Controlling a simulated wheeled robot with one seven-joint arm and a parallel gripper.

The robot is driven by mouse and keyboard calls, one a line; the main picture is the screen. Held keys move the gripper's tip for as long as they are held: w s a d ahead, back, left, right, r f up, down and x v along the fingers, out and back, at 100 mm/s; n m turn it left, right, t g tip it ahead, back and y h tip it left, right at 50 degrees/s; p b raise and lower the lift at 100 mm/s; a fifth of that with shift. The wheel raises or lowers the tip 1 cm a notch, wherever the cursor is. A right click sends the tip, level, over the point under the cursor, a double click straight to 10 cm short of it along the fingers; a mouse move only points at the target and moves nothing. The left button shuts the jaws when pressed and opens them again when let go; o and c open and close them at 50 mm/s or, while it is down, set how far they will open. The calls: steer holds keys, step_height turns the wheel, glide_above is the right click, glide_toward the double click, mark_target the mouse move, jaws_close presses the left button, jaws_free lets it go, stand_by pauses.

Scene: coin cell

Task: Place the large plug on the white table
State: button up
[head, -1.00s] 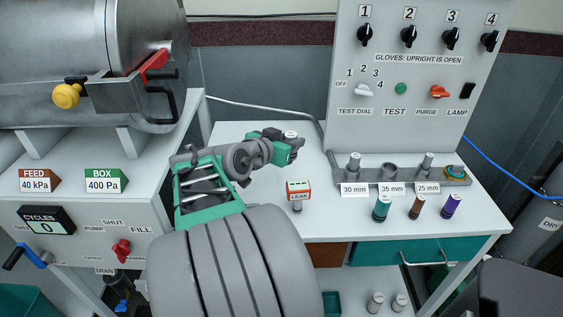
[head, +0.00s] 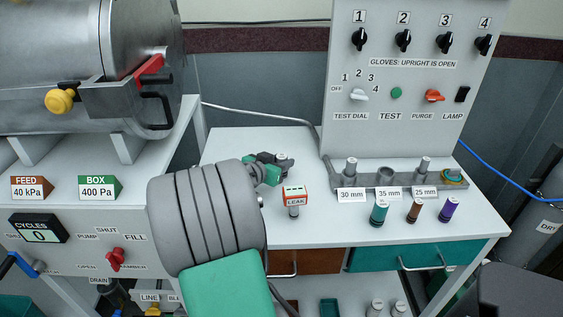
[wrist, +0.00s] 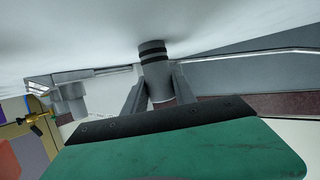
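The large plug (wrist: 155,68) is a grey cylinder with dark bands. In the wrist view it stands between the two fingers of my gripper (wrist: 158,88), which look closed on its sides. Its far end meets or nearly meets the white surface; I cannot tell if it bears on it. In the head view my gripper (head: 275,168) is low over the back left of the white table (head: 232,145), and only a small part of the plug shows there.
A LEAK block (head: 294,197) stands just right of my gripper. The labelled rack (head: 405,176) holds plugs at 30 mm and 25 mm, with a short socket at 35 mm. Teal (head: 379,213), brown (head: 414,211) and purple (head: 448,210) cylinders stand in front.

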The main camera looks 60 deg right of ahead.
steer(key=o, duration=0.4)
steer(key=shift+r, duration=0.15)
steer(key=v, duration=1.2)
steer(key=shift+s, duration=0.1)
